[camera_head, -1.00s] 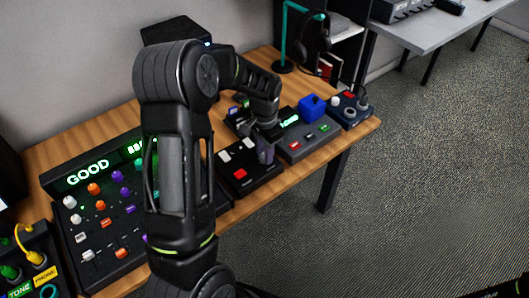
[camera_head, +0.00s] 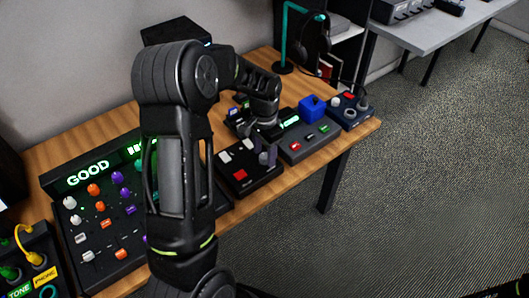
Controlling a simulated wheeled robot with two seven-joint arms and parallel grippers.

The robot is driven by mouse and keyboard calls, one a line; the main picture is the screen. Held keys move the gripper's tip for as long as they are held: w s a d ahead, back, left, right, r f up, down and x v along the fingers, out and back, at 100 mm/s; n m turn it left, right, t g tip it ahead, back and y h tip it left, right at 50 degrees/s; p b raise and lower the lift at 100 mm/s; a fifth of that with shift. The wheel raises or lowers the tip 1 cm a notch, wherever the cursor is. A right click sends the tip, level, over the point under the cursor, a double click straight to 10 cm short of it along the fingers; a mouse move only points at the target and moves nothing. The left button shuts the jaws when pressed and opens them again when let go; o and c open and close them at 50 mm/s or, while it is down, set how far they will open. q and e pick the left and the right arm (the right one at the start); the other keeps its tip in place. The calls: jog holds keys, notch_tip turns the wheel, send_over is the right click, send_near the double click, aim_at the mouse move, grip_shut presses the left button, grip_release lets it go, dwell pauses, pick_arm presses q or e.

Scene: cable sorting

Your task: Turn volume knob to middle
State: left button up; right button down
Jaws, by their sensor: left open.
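My left arm comes over the wooden table, and its gripper (camera_head: 267,157) points down over the right part of a black control box (camera_head: 240,187) with a red button and white switches. The fingers look slightly apart, with nothing seen between them. Any knob under them is hidden. I cannot tell which knob is the volume knob. A mixer panel (camera_head: 103,262) at the left carries white, orange and purple knobs, and its green screen reads GOOD. My arm hides its right part.
Right of the gripper stand a grey box (camera_head: 306,151) with coloured buttons, a blue block (camera_head: 312,109) and a dark box with round knobs (camera_head: 351,111). A teal stand (camera_head: 284,40) with headphones is behind. A patch panel with a yellow cable (camera_head: 24,244) is at lower left.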

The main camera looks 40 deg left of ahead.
aim_at(265, 156)
pick_arm(q)
notch_tip(265, 156, up, 8)
jog(key=shift+f+b, duration=0.25)
jog(key=shift+b, duration=0.05)
dwell(0.5)
